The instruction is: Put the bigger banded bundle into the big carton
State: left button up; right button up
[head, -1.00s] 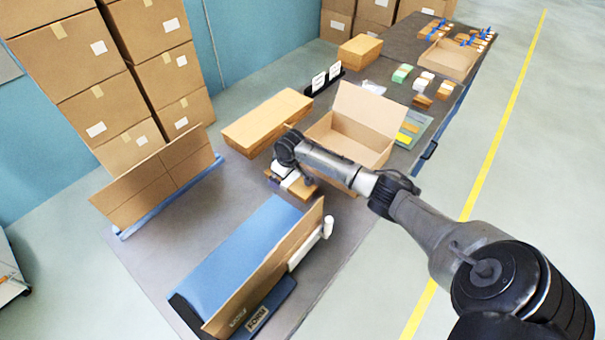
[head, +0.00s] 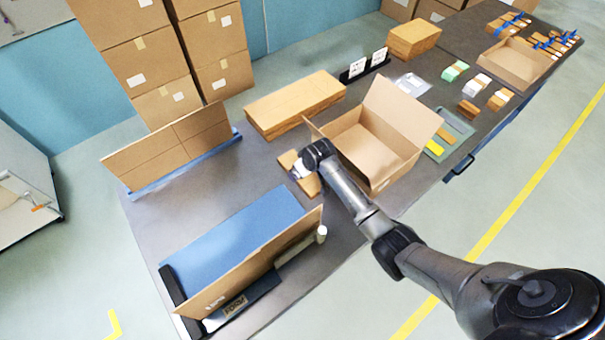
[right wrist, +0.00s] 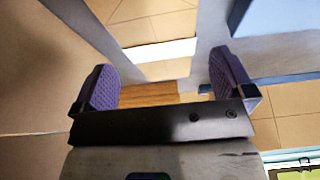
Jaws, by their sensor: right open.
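The big carton (head: 372,148) stands open on the table, flaps up, and its visible inside looks empty. A brown bundle with a white band (head: 310,184) lies on the table left of the carton. My right gripper (head: 303,172) is down at this bundle and partly hides it. In the right wrist view my open right gripper (right wrist: 165,85) has its two purple pads apart, with the white band (right wrist: 160,50) showing beyond and between them. I cannot tell whether the pads touch the bundle. My left gripper is not in view.
A long stack of brown sheets (head: 293,103) lies behind the bundle. A blue board with an upright brown panel (head: 250,265) is at the front left. Small banded bundles (head: 470,110) lie right of the carton. Bare table (head: 245,172) is left of my gripper.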

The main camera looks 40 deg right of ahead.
jog(key=b+x, duration=0.1)
jog(key=x, duration=0.2)
jog(key=shift+w+f, duration=0.15)
jog(key=shift+w, duration=0.05)
jog(key=shift+f, duration=0.3)
jog(key=shift+c, duration=0.4)
jog(key=shift+w, duration=0.1)
jog(key=c, duration=0.9)
jog(key=shift+c, duration=0.2)
jog(key=shift+r, duration=0.1)
